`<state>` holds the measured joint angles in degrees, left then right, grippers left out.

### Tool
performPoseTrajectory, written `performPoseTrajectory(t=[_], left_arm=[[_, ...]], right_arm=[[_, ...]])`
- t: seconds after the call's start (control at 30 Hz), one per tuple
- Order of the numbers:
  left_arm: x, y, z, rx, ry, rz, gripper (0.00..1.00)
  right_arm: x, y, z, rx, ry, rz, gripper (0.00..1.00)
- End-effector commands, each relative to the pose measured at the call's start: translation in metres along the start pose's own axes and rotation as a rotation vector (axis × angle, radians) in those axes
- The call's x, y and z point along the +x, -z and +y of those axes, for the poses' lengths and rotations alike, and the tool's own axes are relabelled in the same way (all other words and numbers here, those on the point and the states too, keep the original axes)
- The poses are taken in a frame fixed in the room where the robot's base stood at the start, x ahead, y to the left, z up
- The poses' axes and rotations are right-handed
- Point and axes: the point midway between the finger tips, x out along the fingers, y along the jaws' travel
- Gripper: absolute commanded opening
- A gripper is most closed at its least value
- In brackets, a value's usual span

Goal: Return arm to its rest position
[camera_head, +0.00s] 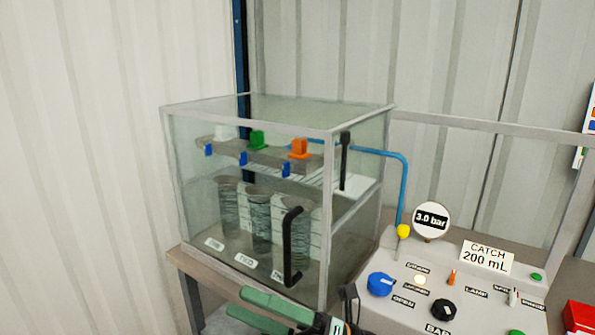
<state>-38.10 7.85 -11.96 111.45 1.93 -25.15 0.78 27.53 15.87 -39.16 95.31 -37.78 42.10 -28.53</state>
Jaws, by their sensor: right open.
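My right gripper (238,302) is at the bottom centre of the head view. Its two green fingers point left, apart and with nothing between them. It shows in front of the lower front edge of a glass case (330,230); I cannot tell the distance. A little of my wrist shows at the bottom edge, and the rest of the arm is out of the picture. My left gripper is not in view.
The case has a black handle (292,248) in front and clear cylinders (261,225) inside. A grey control panel (395,312) with knobs and a 3.0 bar gauge (432,219) stands to the right. A red box (578,318) is at the far right.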

Motion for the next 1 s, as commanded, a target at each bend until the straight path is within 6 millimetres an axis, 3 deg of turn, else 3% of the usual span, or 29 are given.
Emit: performPoseTrajectory(t=[0.2,0.37,0.47,0.6,0.7,0.83,1.0], left_arm=[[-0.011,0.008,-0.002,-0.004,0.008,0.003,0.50],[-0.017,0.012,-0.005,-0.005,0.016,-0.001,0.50],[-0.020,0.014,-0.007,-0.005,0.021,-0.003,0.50],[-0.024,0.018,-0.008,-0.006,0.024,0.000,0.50],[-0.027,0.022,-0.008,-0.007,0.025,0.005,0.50],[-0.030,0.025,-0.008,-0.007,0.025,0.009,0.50],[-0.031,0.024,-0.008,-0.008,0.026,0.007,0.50]], right_arm=[[-0.072,-0.031,-0.043,0.482,0.018,-0.530,0.96],[-0.153,-0.019,-0.089,0.827,0.045,-0.913,0.96],[-0.209,0.008,-0.116,1.035,0.064,-1.154,0.96],[-0.282,0.067,-0.141,1.293,0.087,-1.472,0.96],[-0.324,0.115,-0.149,1.441,0.103,-1.670,0.96],[-0.360,0.166,-0.150,1.574,0.115,-1.860,0.96],[-0.378,0.196,-0.148,1.643,0.122,-1.969,0.96]])
